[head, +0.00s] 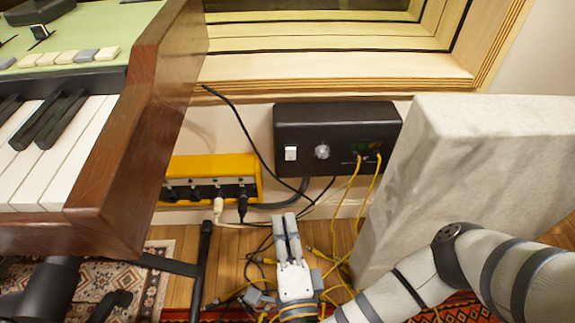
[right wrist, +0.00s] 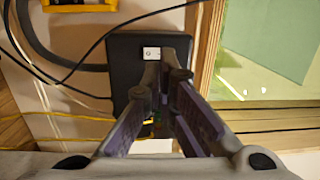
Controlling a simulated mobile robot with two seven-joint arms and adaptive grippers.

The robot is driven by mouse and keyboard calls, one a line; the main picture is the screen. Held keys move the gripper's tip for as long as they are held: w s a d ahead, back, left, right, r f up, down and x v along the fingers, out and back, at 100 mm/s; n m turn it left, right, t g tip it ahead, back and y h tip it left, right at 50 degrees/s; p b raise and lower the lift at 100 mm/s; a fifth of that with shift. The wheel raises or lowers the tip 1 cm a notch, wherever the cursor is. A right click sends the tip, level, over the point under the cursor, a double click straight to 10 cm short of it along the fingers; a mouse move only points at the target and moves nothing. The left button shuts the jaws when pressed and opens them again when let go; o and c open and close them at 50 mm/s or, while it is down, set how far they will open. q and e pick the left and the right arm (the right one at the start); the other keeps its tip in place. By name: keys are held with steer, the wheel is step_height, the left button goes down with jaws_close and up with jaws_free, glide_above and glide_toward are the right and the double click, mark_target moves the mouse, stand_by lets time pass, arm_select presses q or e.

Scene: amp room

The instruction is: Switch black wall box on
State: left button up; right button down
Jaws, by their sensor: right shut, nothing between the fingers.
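The black wall box (head: 338,122) is fixed to the wall below the window, with a small white switch (head: 291,153) at its left, a round silver knob (head: 322,151) and two yellow cables plugged in at its right. In the head view my right gripper (head: 285,218) is shut and empty, below the box and apart from it. In the right wrist view the black wall box (right wrist: 122,70) lies ahead, partly hidden by my fingers (right wrist: 165,62); the white switch (right wrist: 151,53) shows just by the fingertips. My left gripper is not in view.
A yellow power strip (head: 212,166) with plugs is on the wall left of the box. A wooden-sided keyboard (head: 150,110) stands at the left. A pale block-like panel (head: 480,170) stands close at the right. Loose cables (head: 340,262) lie on the floor.

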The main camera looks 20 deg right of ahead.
mark_target(291, 150)
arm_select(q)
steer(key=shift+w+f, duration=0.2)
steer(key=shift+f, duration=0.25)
arm_select(e)
steer(key=d+h, duration=0.1)
steer(key=w+d+m+h, duration=0.1)
steer(key=shift+w+d+m, duration=0.15)
steer(key=shift+d+m, duration=0.15)
steer(key=shift+d, duration=0.1)
steer(key=shift+f, duration=0.1)
steer(key=b+x, duration=0.3)
steer(key=x, duration=1)
steer(key=shift+w, duration=0.1)
steer(key=shift+w+d+r+b, duration=0.15)
steer(key=shift+w+r+b, duration=0.05)
steer(key=shift+w+b, duration=0.15)
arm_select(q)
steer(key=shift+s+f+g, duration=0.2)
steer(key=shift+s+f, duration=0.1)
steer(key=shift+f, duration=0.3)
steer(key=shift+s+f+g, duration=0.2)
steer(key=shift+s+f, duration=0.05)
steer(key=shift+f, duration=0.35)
